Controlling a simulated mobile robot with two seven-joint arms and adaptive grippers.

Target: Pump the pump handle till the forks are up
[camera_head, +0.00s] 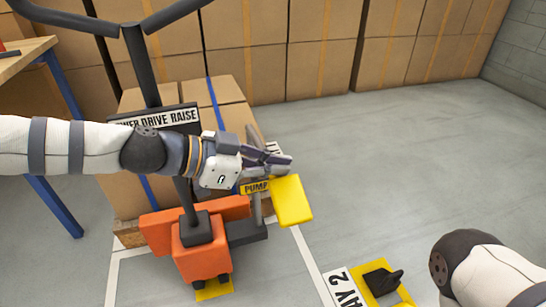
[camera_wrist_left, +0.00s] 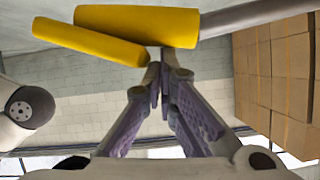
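The pump handle has a thick yellow grip (camera_head: 293,201) beside a yellow PUMP label (camera_head: 256,187), to the right of the orange pallet truck (camera_head: 201,255). My left gripper (camera_head: 288,163) points right, just above the grip in the head view, and its fingers look closed with nothing between them. In the left wrist view the fingertips (camera_wrist_left: 162,72) come together close to the yellow grip (camera_wrist_left: 130,24) and its grey bar, not around it; I cannot tell if they touch. The forks are hidden under the boxes. My right gripper is out of view; only its arm shows.
Boxes with blue straps (camera_head: 222,92) stand on a wooden pallet (camera_head: 130,234) behind the truck. The black steering bar (camera_head: 141,65) rises at left beside a table (camera_head: 27,55). A yellow plate with a black block (camera_head: 381,279) lies at lower right. Grey floor is clear at right.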

